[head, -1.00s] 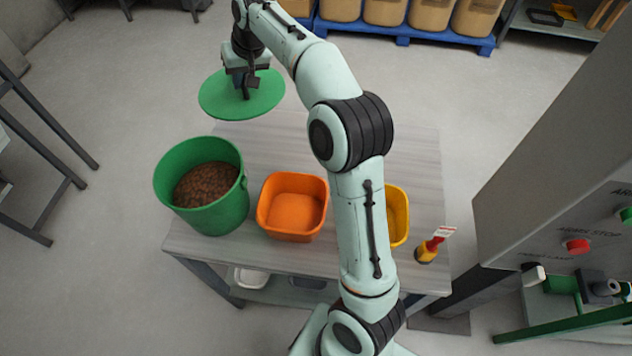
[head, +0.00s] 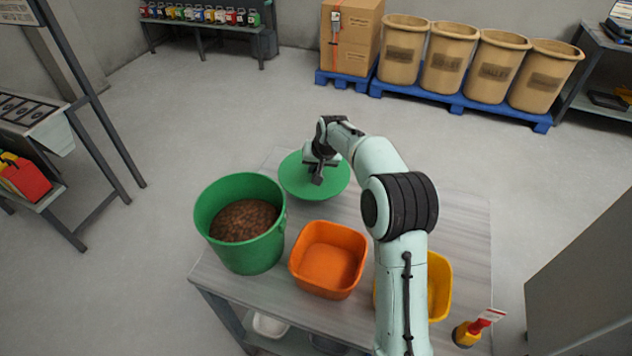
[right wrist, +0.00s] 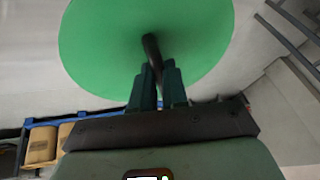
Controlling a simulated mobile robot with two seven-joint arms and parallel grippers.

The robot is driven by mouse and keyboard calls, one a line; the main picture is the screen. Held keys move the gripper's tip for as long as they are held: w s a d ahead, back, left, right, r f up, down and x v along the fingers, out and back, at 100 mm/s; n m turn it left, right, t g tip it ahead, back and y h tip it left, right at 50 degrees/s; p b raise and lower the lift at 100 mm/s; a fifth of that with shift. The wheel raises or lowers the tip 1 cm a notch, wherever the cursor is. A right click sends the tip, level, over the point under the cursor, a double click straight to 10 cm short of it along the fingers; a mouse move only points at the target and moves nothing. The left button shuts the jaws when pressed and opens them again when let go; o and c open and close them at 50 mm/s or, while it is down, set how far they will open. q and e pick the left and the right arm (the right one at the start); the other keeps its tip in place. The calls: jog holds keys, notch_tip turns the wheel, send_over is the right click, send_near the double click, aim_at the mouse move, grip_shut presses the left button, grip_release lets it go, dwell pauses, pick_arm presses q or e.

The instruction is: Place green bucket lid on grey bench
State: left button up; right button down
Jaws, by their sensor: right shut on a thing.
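The green bucket lid (head: 337,189) is a flat round disc, roughly level, at the back left part of the grey bench (head: 462,262) in the head view. My right gripper (head: 318,178) is above the lid and shut on its dark upright handle (right wrist: 150,47). The lid also fills the top of the right wrist view (right wrist: 95,42). I cannot tell whether the lid touches the bench top. My left gripper is not in view.
The open green bucket (head: 262,250) with brown contents stands on the bench, front-left of the lid. An orange bin (head: 328,262), a yellow bin (head: 440,285) and a red-yellow tool (head: 468,332) are also there.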

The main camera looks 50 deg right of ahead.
jog(key=shift+f, duration=2.8)
jog(key=shift+f+b, duration=0.1)
jog(key=shift+b, duration=0.2)
jog(key=c, duration=1.6)
grip_release()
jog(key=shift+f, duration=0.15)
jog(key=o, duration=0.5)
jog(key=shift+c, duration=0.2)
jog(key=shift+s+r, duration=0.15)
jog(key=shift+r, duration=0.45)
jog(key=v, duration=1.1)
jog(key=shift+s+r, duration=0.1)
jog(key=shift+s, duration=0.05)
